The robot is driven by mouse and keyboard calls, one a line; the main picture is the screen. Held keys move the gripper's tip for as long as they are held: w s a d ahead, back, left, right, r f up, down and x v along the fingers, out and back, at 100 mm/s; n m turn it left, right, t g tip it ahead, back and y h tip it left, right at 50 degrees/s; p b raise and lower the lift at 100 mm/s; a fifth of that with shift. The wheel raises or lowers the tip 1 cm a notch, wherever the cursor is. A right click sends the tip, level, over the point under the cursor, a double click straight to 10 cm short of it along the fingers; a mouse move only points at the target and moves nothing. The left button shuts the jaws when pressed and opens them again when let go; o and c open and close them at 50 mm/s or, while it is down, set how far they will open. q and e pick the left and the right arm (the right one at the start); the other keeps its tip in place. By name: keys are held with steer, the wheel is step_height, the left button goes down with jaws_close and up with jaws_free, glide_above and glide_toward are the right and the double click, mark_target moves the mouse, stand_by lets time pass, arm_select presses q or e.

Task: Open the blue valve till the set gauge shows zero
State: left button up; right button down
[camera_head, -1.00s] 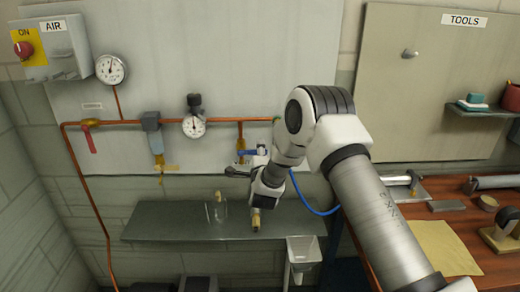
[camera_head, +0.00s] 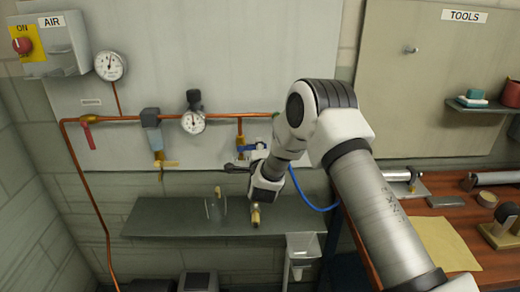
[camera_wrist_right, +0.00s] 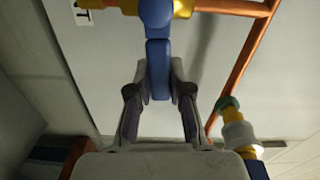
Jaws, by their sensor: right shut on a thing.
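The blue valve (camera_head: 245,149) sits on a short branch below the copper pipe in the head view, partly covered by my right arm. In the right wrist view its blue handle (camera_wrist_right: 158,55) stands between the fingers of my right gripper (camera_wrist_right: 159,78), which is shut on it. My right gripper also shows in the head view (camera_head: 240,168), just below the valve. A round white gauge (camera_head: 192,122) sits on the pipe under a black knob, and another gauge (camera_head: 110,66) is higher at the left. I cannot tell which is the set gauge; their readings are too small. My left gripper is not in view.
The copper pipe (camera_head: 100,119) runs along the wall board, with a red-handled valve (camera_head: 88,136) at the left. A grey shelf (camera_head: 165,230) holds a glass jar (camera_head: 214,206) and a brass fitting (camera_head: 256,214). A blue hose (camera_head: 308,203) hangs beside my right arm.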

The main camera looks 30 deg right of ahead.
mark_target(254, 145)
steer(key=n, duration=0.1)
steer(key=r+n, duration=0.1)
steer(key=n, duration=0.1)
steer(key=r+n, duration=0.1)
steer(key=n, duration=0.1)
steer(key=shift+w+a+r+b, duration=0.2)
steer(key=shift+a+r+b, duration=0.05)
steer(key=shift+a+b, duration=0.15)
steer(key=n, duration=0.1)
steer(key=r+n, duration=0.1)
steer(key=shift+w+a+r+n, duration=0.1)
steer(key=shift+w+a+n, duration=0.2)
steer(key=shift+a, duration=0.1)
steer(key=n, duration=0.1)
steer(key=a+r+n, duration=0.1)
steer(key=shift+w+n, duration=0.25)
steer(key=shift+n, duration=0.15)
steer(key=n, duration=0.1)
steer(key=w+a+n, duration=0.1)
steer(key=n, duration=0.1)
steer(key=shift+a+r+p, duration=0.2)
steer(key=shift+r+p, duration=0.15)
steer(key=shift+p, duration=0.05)
steer(key=shift+w+a+n, duration=0.2)
steer(key=shift+a+n, duration=0.15)
steer(key=shift+n, duration=0.55)
steer(key=shift+w+a+n, duration=0.15)
steer(key=shift+a+n, duration=0.2)
steer(key=shift+n, duration=0.55)
